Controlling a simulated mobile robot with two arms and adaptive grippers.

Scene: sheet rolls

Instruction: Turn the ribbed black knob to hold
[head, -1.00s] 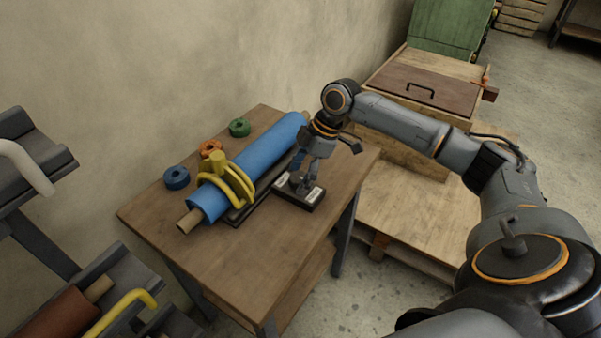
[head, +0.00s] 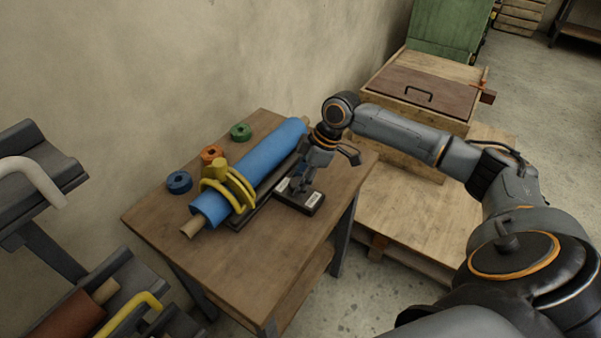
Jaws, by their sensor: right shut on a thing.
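A small dark box with pale labels (head: 313,200) sits on the wooden table beside the blue roll. My right gripper (head: 302,184) points down at the top of this box and is shut on the ribbed black knob there. The knob itself is mostly hidden by the fingers, and its pointing direction and the label words are too small to read. My left gripper is not in view.
A blue sheet roll (head: 262,162) lies in a dark cradle, with a yellow clamp (head: 218,172) around its near end. Blue (head: 179,182), orange (head: 211,154) and green (head: 240,131) tape rolls lie along the wall side. The table's front (head: 235,275) is clear.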

